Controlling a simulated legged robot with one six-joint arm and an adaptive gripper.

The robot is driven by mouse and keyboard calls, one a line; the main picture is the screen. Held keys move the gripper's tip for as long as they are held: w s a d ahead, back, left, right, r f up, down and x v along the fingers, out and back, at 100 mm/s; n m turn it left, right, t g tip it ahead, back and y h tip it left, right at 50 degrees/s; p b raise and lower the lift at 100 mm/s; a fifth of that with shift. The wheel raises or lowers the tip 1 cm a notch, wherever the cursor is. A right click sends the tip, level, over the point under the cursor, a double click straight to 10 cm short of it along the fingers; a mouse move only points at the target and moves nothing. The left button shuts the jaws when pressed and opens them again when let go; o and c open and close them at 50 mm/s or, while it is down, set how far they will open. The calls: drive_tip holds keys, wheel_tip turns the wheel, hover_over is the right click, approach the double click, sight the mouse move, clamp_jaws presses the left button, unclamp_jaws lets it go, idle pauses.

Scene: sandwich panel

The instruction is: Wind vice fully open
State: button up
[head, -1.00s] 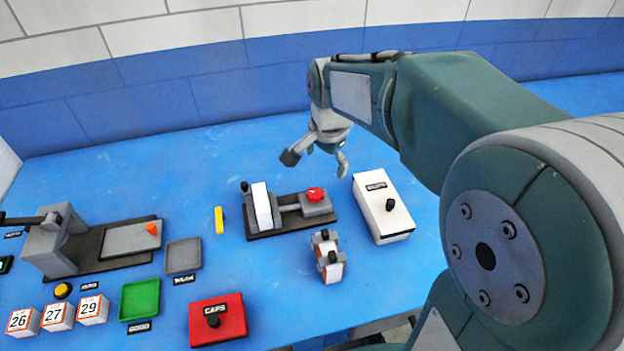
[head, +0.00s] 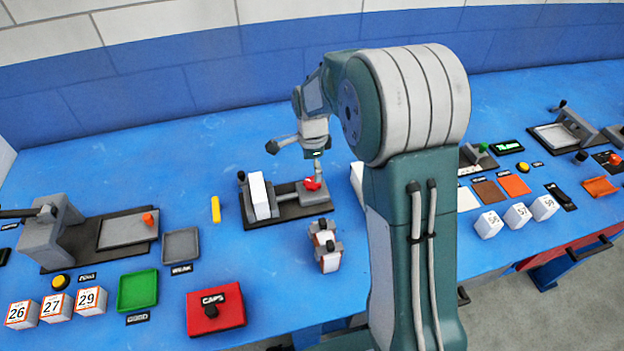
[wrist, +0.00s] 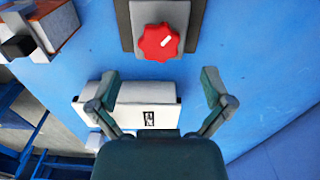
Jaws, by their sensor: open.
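The vice (head: 290,203) lies on the blue bench on a dark base, with a white block (head: 259,195) at its left part and a red knob (head: 312,183) at its right end. In the wrist view the red lobed knob (wrist: 160,42) with a white mark sits ahead of the fingertips, centred between them. My gripper (head: 296,161) is above and behind the vice's right end, with its fingers spread. In the wrist view my gripper (wrist: 162,86) is open and empty, apart from the knob.
A white box (wrist: 150,105) with a label lies below the fingers in the wrist view; my arm mostly hides it in the head view.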

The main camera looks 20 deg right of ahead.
sight(312, 181)
wheel_tip(312, 181, down, 5)
drive_tip(key=shift+f, duration=0.1)
drive_tip(key=shift+c, duration=0.3)
drive_tip(key=c, duration=1)
